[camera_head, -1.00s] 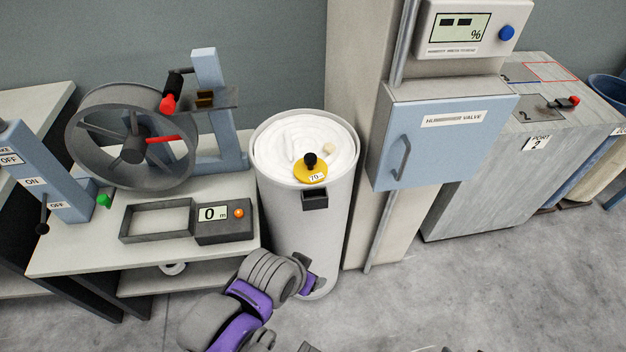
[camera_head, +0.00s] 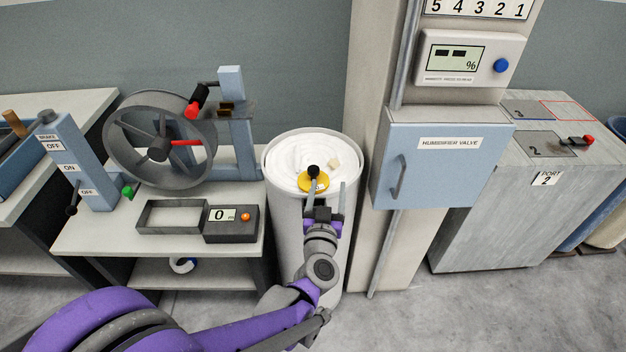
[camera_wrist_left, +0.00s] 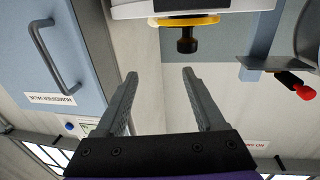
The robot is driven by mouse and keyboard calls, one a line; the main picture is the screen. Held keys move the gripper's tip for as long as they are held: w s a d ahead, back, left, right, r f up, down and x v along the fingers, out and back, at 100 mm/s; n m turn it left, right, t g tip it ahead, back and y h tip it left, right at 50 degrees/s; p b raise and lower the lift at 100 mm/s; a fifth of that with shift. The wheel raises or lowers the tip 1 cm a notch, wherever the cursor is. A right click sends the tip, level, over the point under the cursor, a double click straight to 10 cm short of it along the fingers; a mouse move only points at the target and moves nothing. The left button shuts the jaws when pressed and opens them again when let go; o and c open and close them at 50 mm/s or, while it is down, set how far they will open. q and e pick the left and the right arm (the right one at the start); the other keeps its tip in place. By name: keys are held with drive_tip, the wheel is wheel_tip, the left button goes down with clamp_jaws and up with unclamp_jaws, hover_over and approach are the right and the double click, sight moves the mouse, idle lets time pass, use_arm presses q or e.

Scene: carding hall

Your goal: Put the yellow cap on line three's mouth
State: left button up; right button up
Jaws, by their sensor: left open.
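The yellow cap (camera_head: 313,187) with its black knob lies on the white coiled fibre in a tall white can, near the front rim. It also shows at the top of the left wrist view (camera_wrist_left: 203,21), with the knob pointing down in that picture. My left gripper (camera_head: 327,185) is open and empty at the can's front rim, close to the cap. In the left wrist view the gripper (camera_wrist_left: 159,73) has its fingers apart, and the knob lies beyond the fingertips, not between them. No mouth clearly marked as line three can be made out. My right gripper is out of view.
The can (camera_head: 288,225) stands between a bench (camera_head: 100,235) with a spoked wheel (camera_head: 160,140) and a pillar with a blue humidifier valve box (camera_head: 440,165). A small beige block (camera_head: 333,163) lies near the cap. A grey cabinet labelled Port 2 (camera_head: 480,215) stands right.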

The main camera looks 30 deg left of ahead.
sight(315, 174)
use_arm(q)
drive_tip(key=a, duration=0.1)
drive_tip(key=f+n+y, duration=0.1)
drive_tip(key=a+g+y, duration=0.1)
drive_tip(key=shift+s+a+f+n, duration=0.15)
drive_tip(key=shift+s+a+n, duration=0.15)
drive_tip(key=shift+y, duration=0.4)
drive_tip(key=x, duration=0.5)
drive_tip(key=shift+s+a+f, duration=0.15)
drive_tip(key=x, duration=0.4)
drive_tip(key=p+x, duration=0.1)
drive_tip(key=x, duration=0.1)
drive_tip(key=shift+s+f, duration=0.1)
drive_tip(key=shift+f, duration=0.25)
clamp_jaws()
